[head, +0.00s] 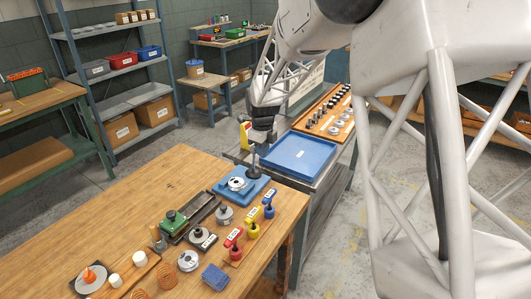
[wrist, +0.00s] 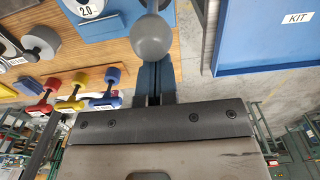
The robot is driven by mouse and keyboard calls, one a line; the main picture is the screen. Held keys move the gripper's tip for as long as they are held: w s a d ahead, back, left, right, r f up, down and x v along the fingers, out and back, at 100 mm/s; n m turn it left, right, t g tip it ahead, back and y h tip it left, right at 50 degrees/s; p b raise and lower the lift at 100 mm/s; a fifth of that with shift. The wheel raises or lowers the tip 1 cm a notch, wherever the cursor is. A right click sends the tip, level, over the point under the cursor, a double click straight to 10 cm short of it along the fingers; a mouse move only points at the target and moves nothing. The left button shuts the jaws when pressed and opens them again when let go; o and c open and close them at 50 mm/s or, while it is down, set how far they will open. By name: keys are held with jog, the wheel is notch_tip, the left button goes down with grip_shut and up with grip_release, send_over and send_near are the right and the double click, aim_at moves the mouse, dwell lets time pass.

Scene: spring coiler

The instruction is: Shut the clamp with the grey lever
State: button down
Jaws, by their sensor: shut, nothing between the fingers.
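The clamp with the grey lever is on a blue base plate (head: 232,194) at the table's far right end. Its lever (head: 253,158) stands about upright in the head view, close under my gripper (head: 262,138). In the wrist view the round grey knob (wrist: 150,37) lies right at the tips of my gripper (wrist: 154,80), which is shut with nothing between the fingers. I cannot tell whether the fingers touch the knob. The blue plate also shows at the top of the wrist view (wrist: 118,22), with a part marked 2.0 on it.
Red (head: 233,237), yellow (head: 252,228) and blue (head: 269,208) handled pieces stand in a row near the plate. A blue kit tray (head: 300,153) is to the right on a separate bench. A green-topped fixture (head: 174,220) and several metal parts stand to the left.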

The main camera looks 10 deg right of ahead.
aim_at(252, 147)
jog(key=shift+w+a, duration=0.1)
dwell(0.3)
jog(key=shift+w+a, duration=0.45)
jog(key=shift+w, duration=0.05)
jog(key=shift+a, duration=0.1)
jog(key=shift+w, duration=0.15)
jog(key=shift+w+a, duration=0.4)
jog(key=shift+a, duration=0.1)
jog(key=shift+w+a, duration=0.1)
dwell(0.4)
jog(key=shift+w+a+f, duration=0.15)
jog(key=shift+w+a, duration=0.2)
jog(key=shift+w, duration=0.1)
jog(key=shift+s+d, duration=0.1)
jog(key=shift+s, duration=0.05)
